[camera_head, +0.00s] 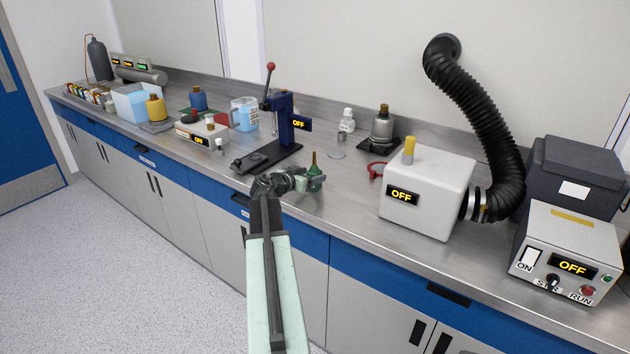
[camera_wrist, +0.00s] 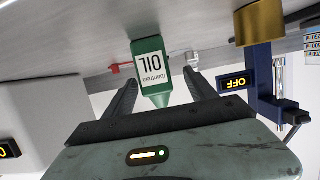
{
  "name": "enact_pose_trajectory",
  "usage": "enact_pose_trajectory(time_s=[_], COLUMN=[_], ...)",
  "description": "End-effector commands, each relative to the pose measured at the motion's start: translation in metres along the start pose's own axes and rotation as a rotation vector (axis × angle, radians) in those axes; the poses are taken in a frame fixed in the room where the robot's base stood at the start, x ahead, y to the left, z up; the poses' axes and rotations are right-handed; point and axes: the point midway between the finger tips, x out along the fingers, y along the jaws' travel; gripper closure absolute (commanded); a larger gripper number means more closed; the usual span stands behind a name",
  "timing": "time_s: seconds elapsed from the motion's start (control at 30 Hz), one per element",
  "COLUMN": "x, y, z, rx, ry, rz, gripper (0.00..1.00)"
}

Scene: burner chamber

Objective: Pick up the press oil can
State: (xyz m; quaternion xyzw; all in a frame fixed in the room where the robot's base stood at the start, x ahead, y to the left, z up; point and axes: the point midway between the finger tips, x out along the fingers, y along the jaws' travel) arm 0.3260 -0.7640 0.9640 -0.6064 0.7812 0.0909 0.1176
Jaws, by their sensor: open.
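The press oil can is a small green bottle (camera_head: 314,175) with a narrow pointed spout. It stands upright on the steel bench near the front edge, right of the press. In the wrist view the green can (camera_wrist: 150,72) appears upside down, with a white label reading OIL. My gripper (camera_head: 312,182) is at the can in the head view and partly hides its lower part. In the wrist view my gripper (camera_wrist: 162,88) is open, with one finger on each side of the can and visible gaps between. I cannot see a grip on it.
The dark blue press (camera_head: 284,125) with a red-knobbed lever stands left of the can on a black base. A white box (camera_head: 428,190) reading OFF stands to the right.

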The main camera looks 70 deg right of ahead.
Motion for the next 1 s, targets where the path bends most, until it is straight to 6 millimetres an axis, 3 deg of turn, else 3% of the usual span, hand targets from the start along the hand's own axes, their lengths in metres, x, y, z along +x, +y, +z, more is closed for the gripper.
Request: enact_pose_trajectory(time_s=[0.23,0.47,0.7,1.0], x=[0.044,0.047,0.047,0.047], y=[0.004,0.005,0.006,0.006], z=[0.001,-0.001,-0.001,-0.002], rx=[0.001,0.001,0.000,0.000], ry=[-0.001,-0.001,-0.001,-0.001], rz=[0.003,0.003,0.003,0.004], gripper=[0.35,0.35,0.99,1.00])
